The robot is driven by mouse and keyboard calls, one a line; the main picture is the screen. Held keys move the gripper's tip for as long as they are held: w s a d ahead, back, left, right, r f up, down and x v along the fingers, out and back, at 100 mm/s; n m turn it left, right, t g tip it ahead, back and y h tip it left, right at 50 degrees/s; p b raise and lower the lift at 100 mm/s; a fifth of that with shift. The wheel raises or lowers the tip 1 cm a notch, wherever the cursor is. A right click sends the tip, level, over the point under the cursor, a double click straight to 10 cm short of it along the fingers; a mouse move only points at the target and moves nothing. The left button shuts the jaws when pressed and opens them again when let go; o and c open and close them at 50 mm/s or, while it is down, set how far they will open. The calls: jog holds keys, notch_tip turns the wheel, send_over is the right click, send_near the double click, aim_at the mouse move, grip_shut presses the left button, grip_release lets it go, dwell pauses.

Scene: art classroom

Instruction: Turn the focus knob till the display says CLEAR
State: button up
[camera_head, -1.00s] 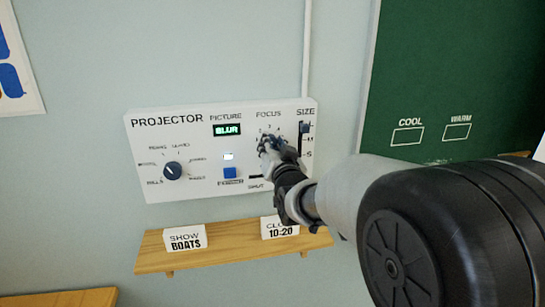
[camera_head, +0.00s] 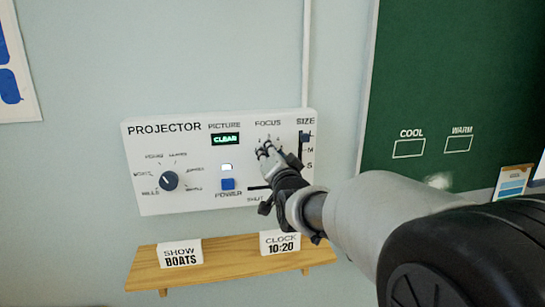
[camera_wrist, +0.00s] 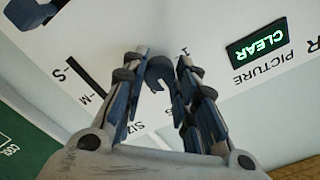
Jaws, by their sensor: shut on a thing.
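The white projector panel (camera_head: 195,201) is on the wall. Its picture display (camera_head: 225,139) reads CLEAR in green, and it also shows in the wrist view (camera_wrist: 258,46). My gripper (camera_head: 266,152) is at the focus dial, below the FOCUS label, and hides the knob in the head view. In the wrist view the dark blue focus knob (camera_wrist: 158,72) sits between the two fingers of my gripper (camera_wrist: 161,58), which is shut on it. Part of the dial's scale is hidden by the fingers.
Left on the panel are a dark selector knob (camera_head: 168,181) and a blue power button (camera_head: 228,184). A size slider (camera_head: 304,137) is close to the right of my gripper. Below, a wooden shelf (camera_head: 220,267) holds SHOW BOATS (camera_head: 180,253) and CLOCK 10:20 (camera_head: 280,243) signs.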

jog(key=o, duration=1.1)
jog(key=shift+s, duration=0.1)
jog(key=v, duration=1.2)
